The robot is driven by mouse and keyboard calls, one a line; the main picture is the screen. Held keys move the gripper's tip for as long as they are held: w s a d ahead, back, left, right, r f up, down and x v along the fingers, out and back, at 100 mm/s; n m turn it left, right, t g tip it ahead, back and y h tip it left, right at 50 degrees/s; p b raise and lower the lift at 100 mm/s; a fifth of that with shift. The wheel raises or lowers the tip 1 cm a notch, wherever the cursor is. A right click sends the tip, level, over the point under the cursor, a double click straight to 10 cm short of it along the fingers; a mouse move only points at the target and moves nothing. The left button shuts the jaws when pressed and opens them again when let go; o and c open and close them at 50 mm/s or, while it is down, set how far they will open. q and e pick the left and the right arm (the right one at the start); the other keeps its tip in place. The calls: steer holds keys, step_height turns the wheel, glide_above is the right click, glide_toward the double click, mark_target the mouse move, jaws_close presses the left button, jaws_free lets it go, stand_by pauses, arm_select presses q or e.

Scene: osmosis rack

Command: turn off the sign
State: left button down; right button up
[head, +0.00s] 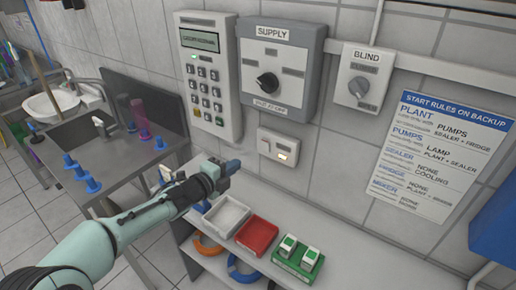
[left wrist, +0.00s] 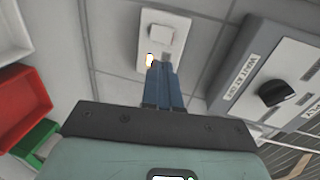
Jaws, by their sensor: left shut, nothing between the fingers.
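A small white wall switch box (head: 278,147) is mounted below the supply panel, with a lit yellow-orange lamp at its lower right. It also shows in the left wrist view (left wrist: 174,24), with a raised square button and the lit lamp. No lit sign shows plainly. My left gripper (head: 233,166) is shut and empty, its blue fingers below and left of the switch box. In the left wrist view the fingertips (left wrist: 161,68) overlap the lamp end of the box; I cannot tell whether they touch it. My right gripper is not in view.
Above are a keypad (head: 205,105), a supply panel with a black knob (head: 267,83) and a blind knob box (head: 359,86). A rules poster (head: 440,155) hangs right. White (head: 226,232), red (head: 256,253) and green trays (head: 297,272) sit below on a shelf.

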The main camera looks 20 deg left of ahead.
arm_select(q)
steer(key=p, duration=0.2)
glide_toward(264, 144)
steer(key=w+d+f, duration=0.1)
steer(key=w+f, duration=0.1)
steer(key=w, duration=0.2)
steer(key=d+p, duration=0.1)
steer(key=shift+w+r, duration=0.35)
steer(key=shift+w, duration=0.05)
steer(key=shift+w+d+f, duration=0.1)
steer(key=shift+w+d, duration=0.05)
steer(key=shift+w, duration=0.45)
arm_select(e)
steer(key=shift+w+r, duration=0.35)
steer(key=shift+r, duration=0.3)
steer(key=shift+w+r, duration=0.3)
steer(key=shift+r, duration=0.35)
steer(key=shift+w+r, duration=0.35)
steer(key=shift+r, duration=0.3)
